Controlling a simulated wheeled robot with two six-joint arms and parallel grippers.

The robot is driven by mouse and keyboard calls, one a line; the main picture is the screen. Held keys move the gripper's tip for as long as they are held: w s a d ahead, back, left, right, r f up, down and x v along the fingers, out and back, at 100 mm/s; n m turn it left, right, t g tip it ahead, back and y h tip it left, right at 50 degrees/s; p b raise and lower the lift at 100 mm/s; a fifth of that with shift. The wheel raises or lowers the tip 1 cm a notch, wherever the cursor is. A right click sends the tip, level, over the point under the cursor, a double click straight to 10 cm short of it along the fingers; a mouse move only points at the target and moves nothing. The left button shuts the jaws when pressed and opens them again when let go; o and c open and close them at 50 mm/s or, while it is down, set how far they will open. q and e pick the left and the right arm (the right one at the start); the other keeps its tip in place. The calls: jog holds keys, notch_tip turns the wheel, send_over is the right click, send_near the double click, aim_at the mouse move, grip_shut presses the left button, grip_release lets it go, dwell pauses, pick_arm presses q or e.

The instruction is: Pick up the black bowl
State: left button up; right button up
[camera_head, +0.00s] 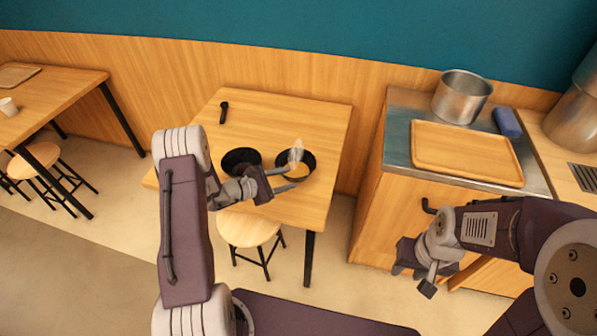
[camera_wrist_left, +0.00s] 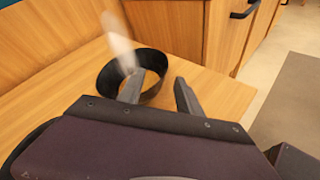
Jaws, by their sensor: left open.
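Two black bowls stand side by side on the wooden table. The right black bowl (camera_head: 309,158) has a light tan inside, and a pale tapered object (camera_head: 296,150) stands up at it. This bowl (camera_wrist_left: 106,80) and the pale object (camera_wrist_left: 118,38) also show in the left wrist view. My left gripper (camera_head: 283,179) is open at this bowl's near side. In the wrist view one finger overlaps the bowl's near wall and the other is outside, to the right; contact is unclear. The left black bowl (camera_head: 241,157) is beside my left wrist. My right gripper (camera_head: 413,278) hangs away from the table.
A small black object (camera_head: 223,112) lies at the table's back left. A stool (camera_head: 248,230) stands at the table's front. The counter at right holds a metal pot (camera_head: 462,96), a wooden tray (camera_head: 466,152) and a blue item (camera_head: 507,122). The table's back is mostly clear.

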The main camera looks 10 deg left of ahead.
pick_arm(q)
jog(key=x, duration=0.9)
jog(key=shift+f, duration=0.15)
grip_shut()
